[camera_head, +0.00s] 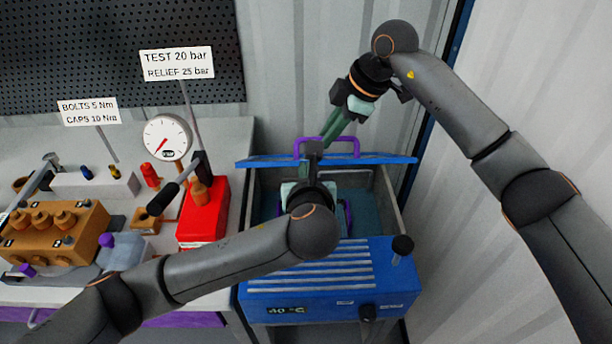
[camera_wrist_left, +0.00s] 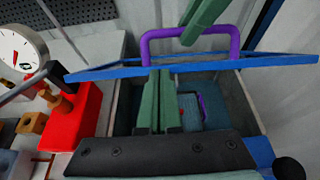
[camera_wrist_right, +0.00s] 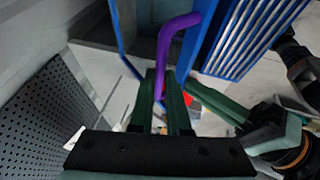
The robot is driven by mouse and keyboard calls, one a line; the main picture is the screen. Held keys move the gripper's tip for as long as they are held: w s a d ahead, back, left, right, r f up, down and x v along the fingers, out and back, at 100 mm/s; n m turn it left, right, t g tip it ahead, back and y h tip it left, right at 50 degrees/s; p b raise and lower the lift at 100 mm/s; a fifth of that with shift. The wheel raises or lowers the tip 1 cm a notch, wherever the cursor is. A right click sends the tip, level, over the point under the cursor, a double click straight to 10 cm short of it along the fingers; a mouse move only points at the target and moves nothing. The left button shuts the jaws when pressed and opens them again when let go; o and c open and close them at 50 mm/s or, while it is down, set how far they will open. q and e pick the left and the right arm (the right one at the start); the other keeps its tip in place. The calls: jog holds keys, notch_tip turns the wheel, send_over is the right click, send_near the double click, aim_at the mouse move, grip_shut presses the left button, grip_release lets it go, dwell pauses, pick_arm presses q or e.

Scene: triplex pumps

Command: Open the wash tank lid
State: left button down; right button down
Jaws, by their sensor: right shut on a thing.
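The blue wash tank lid (camera_head: 380,160) is raised, and I see it nearly edge-on above the open tank (camera_head: 255,205). A purple handle (camera_head: 355,146) is fixed to the lid; it also shows in the left wrist view (camera_wrist_left: 233,40) and the right wrist view (camera_wrist_right: 168,40). My right gripper (camera_wrist_right: 160,88) comes from above and is shut on this handle. My left gripper (camera_wrist_left: 157,75) is low over the tank opening, on the near side of the lid, fingers together with nothing seen between them. My left arm hides part of the tank in the head view.
Inside the tank is a basket with a purple handle (camera_wrist_left: 203,108). The tank's blue front housing (camera_head: 290,285) has a slatted top and a black knob (camera_head: 402,246). Left of the tank, a bench holds a red hand pump (camera_head: 203,215) and gauge (camera_head: 167,138). A corrugated wall stands close on the right.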

jog(key=c, duration=1.1)
grip_release()
jog(key=shift+w+d+f, duration=0.15)
jog(key=shift+d+f, duration=0.05)
jog(key=shift+f, duration=0.15)
jog(key=shift+c, duration=0.2)
jog(key=shift+o, duration=1.3)
jog(key=shift+a+r, duration=0.1)
jog(key=shift+r, duration=0.1)
jog(key=shift+r, duration=0.1)
